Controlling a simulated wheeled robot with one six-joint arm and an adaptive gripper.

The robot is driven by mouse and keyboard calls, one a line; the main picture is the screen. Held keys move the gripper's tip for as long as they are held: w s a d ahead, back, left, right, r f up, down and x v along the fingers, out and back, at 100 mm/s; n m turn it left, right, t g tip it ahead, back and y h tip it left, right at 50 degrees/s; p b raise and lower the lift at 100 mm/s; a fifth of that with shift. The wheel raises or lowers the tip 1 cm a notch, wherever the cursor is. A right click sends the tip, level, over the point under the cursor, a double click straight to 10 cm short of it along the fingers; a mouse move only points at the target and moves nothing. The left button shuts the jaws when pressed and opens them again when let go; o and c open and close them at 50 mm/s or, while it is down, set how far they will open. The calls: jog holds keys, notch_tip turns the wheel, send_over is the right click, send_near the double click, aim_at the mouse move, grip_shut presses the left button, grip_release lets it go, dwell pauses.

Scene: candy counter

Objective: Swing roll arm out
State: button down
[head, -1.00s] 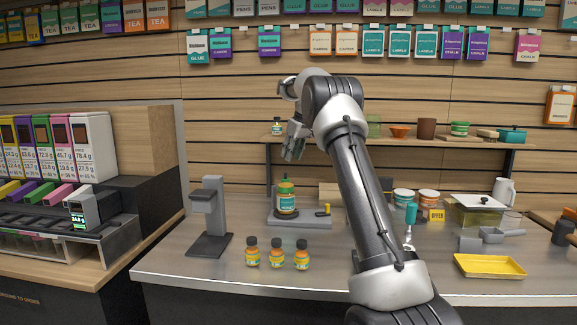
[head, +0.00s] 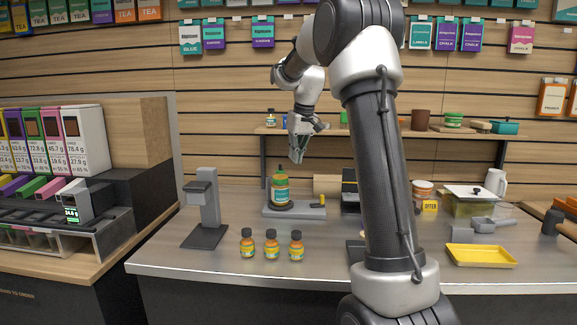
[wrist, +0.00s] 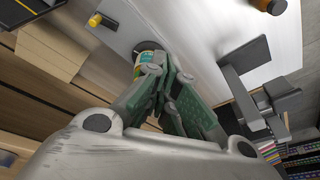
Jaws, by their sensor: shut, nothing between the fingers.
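A green-capped bottle (head: 280,188) stands upright on a grey base plate (head: 284,212) at the back middle of the counter. A yellow knob (head: 322,199) sits at the plate's right end; it also shows in the wrist view (wrist: 95,20). I cannot make out for certain which part is the roll arm. My gripper (head: 299,160) is shut and empty, pointing down above and slightly right of the bottle in the head view. In the wrist view its fingers (wrist: 175,72) partly cover the bottle (wrist: 144,60); contact with it is not visible.
A grey stand (head: 207,212) is left of the plate, with small orange bottles (head: 271,244) in front. A tan block (head: 327,184) and a black box (head: 350,195) stand right of it. A shelf (head: 420,132) runs behind. A yellow tray (head: 480,256) lies at right.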

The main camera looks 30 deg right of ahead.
jog(key=s+a+f+y, duration=0.15)
jog(key=s+a, duration=0.25)
jog(key=s, duration=0.7)
jog(key=s+a+f, duration=0.2)
jog(key=s+a, duration=0.3)
jog(key=s, duration=0.6)
jog(key=s+a+f, duration=0.2)
jog(key=s+a, duration=0.2)
jog(key=s, duration=0.7)
jog(key=w+a+m+t+y, duration=0.2)
jog(key=w+m+t+y, duration=0.35)
jog(key=w, duration=1.35)
jog(key=w+d+f+m+t+h, duration=0.2)
jog(key=w+d+m+t, duration=0.3)
jog(key=w+d, duration=0.55)
jog(key=w+d+f+m+t+h, duration=0.1)
jog(key=w+d+f+m+t, duration=0.45)
jog(key=d, duration=0.85)
jog(key=w+a+r, duration=0.1)
jog(key=w, duration=0.6)
jog(key=w+a+r+n+g, duration=0.1)
jog(key=w+a, duration=0.1)
jog(key=w, duration=0.6)
jog(key=shift+r, duration=0.4)
